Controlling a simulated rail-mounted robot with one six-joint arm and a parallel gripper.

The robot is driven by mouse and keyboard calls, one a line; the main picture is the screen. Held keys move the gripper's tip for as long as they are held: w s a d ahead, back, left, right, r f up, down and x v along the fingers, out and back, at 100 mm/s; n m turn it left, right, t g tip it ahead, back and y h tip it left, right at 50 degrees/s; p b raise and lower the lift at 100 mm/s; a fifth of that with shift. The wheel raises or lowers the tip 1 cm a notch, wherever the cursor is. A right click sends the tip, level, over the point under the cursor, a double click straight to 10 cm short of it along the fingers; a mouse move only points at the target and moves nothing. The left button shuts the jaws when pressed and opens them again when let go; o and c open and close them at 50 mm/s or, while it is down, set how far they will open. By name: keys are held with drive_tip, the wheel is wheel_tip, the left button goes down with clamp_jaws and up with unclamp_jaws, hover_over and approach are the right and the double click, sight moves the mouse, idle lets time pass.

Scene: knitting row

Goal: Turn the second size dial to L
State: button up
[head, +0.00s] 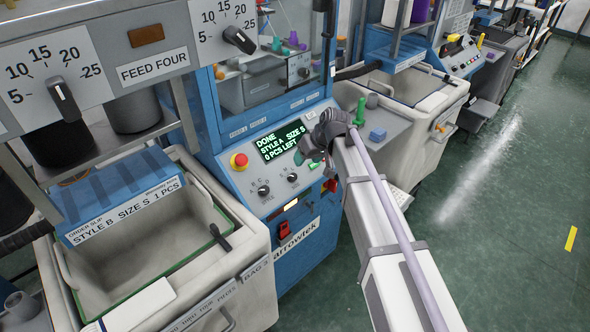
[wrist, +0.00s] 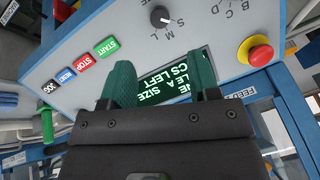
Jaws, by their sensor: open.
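The size dial, a dark round knob with S, M and L around it, shows at the top of the wrist view (wrist: 160,16) and on the blue machine's panel in the head view (head: 291,177). Its pointer is too small to read surely. The panel's display (head: 281,143) reads DONE, STYLE A, SIZE S, 0 PCS LEFT. My gripper (wrist: 162,78) is open and empty, its green fingers apart over the display in the wrist view, with the dial beyond the fingertips. In the head view my gripper (head: 304,157) is by the panel's right side, hiding part of it.
A style dial (head: 264,190) and a red stop button (head: 239,160) sit left of the size dial. Coloured buttons (wrist: 84,59) line the panel. A bin (head: 150,240) stands left under an order slip reading STYLE B, SIZE S.

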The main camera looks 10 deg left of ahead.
sight(294, 176)
drive_tip(key=b+x, duration=1)
drive_tip(key=x, duration=0.1)
drive_tip(key=shift+s+d+f, duration=0.1)
drive_tip(key=shift+d, duration=0.05)
drive_tip(key=shift+r, duration=0.2)
drive_tip(key=c, duration=0.9)
